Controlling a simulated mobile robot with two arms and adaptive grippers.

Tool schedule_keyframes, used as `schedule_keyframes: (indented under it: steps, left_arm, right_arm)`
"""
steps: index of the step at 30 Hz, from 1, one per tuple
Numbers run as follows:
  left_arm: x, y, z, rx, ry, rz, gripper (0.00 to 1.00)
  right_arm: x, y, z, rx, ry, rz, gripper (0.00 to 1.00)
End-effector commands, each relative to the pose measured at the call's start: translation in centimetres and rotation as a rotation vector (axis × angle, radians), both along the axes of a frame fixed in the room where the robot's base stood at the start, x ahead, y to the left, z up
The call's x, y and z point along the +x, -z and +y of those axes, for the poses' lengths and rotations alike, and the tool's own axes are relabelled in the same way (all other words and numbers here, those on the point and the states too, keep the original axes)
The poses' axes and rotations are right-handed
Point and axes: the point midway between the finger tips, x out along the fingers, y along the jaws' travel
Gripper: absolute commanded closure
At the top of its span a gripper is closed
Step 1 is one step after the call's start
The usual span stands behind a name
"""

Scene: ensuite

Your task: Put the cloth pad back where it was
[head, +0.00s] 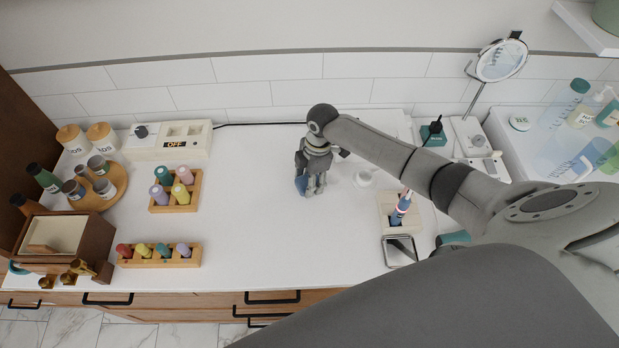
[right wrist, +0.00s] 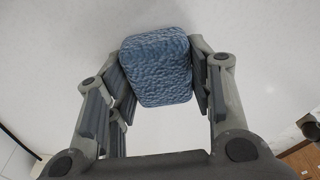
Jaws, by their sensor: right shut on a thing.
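The cloth pad (right wrist: 156,68) is a blue, textured, rounded block in the right wrist view. It sits between the fingertips of my right gripper (right wrist: 160,80), which is shut on it. In the head view my right gripper (head: 311,184) points down over the middle of the white counter (head: 255,225). A blue bit of the pad (head: 301,184) shows at its left side; the rest is hidden by the fingers. I cannot tell whether the pad touches the counter. My left gripper is not in view.
A wooden holder with a toothbrush (head: 400,208) stands farther right. Wooden racks of coloured bottles (head: 176,190) (head: 160,257) and a switch box (head: 170,140) are left. The counter's front middle is clear.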

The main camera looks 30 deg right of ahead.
Motion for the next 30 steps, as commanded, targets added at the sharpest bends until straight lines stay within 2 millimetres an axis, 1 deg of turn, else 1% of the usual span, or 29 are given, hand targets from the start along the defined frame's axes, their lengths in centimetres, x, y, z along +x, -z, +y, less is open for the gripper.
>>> schedule_keyframes:
  steps: [9, 10, 14, 15, 24, 27, 30]
  left_arm:
    - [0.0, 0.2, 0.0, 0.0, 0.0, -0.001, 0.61]
    - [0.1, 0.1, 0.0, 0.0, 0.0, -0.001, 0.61]
    - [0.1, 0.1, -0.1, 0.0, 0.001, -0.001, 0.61]
    - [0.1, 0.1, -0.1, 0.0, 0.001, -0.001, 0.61]
    - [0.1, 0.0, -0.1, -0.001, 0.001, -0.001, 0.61]
    - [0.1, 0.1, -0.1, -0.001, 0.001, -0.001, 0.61]
    - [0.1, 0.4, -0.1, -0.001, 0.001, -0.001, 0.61]
  right_arm:
    - [0.0, 0.3, 0.0, 0.0, 0.0, 0.0, 0.71]
    - [0.0, 0.3, 0.0, 0.0, 0.0, 0.0, 0.49]
    - [0.0, 0.2, 0.0, 0.0, 0.0, 0.0, 0.32]
    - [0.0, 0.2, 0.0, 0.0, 0.0, 0.0, 0.3]
    - [0.0, 0.1, 0.0, 0.0, 0.0, -0.001, 0.3]
    - [0.1, -0.4, -0.1, 0.001, 0.0, -0.003, 0.3]
    - [0.1, -1.8, -0.3, 0.0, 0.0, -0.005, 0.3]
